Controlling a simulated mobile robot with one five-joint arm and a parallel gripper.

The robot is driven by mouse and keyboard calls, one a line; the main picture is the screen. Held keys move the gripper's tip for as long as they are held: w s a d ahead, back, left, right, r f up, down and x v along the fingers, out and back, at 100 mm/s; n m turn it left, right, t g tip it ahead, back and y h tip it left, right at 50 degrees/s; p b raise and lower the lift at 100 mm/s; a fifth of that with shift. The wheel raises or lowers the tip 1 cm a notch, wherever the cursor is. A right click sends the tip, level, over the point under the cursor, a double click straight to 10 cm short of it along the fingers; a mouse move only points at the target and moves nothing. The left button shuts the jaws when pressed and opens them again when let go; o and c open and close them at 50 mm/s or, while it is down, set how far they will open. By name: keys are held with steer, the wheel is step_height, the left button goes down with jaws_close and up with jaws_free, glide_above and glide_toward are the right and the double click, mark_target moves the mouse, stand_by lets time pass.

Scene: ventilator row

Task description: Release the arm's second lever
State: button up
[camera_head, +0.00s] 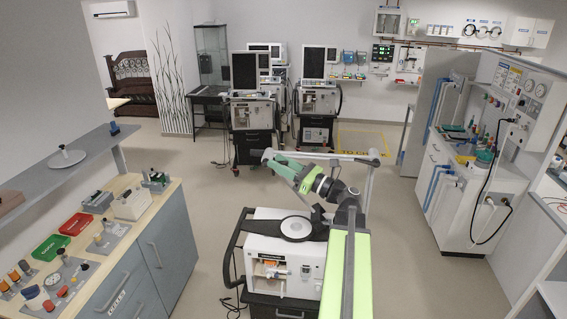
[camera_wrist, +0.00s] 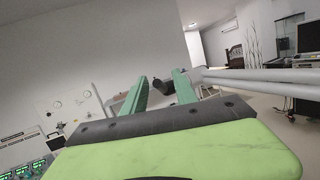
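A jointed grey tubular arm (camera_head: 345,159) rises beside the nearest ventilator (camera_head: 285,265) in the head view. A dark joint (camera_head: 373,154) sits at its upper right bend. Its tubes (camera_wrist: 255,76) cross the right of the wrist view, close to my right finger. My gripper (camera_head: 277,163), with teal fingers, is in front of the upper tube in the head view; I cannot tell whether they touch. In the wrist view the fingers (camera_wrist: 159,88) stand apart, with a small dark grey piece (camera_wrist: 162,86) showing between them. I cannot tell if it is a lever; no second lever is clearly identifiable.
A counter (camera_head: 152,205) with trays and parts stands at left, below a grey shelf (camera_head: 70,165). More ventilators (camera_head: 252,115) stand at the back. A white anaesthesia machine (camera_head: 485,190) is at right. The floor between (camera_head: 405,235) is clear.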

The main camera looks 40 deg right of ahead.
steer(key=b+v, duration=0.4)
steer(key=v, duration=1.3)
steer(key=shift+s+f, duration=0.15)
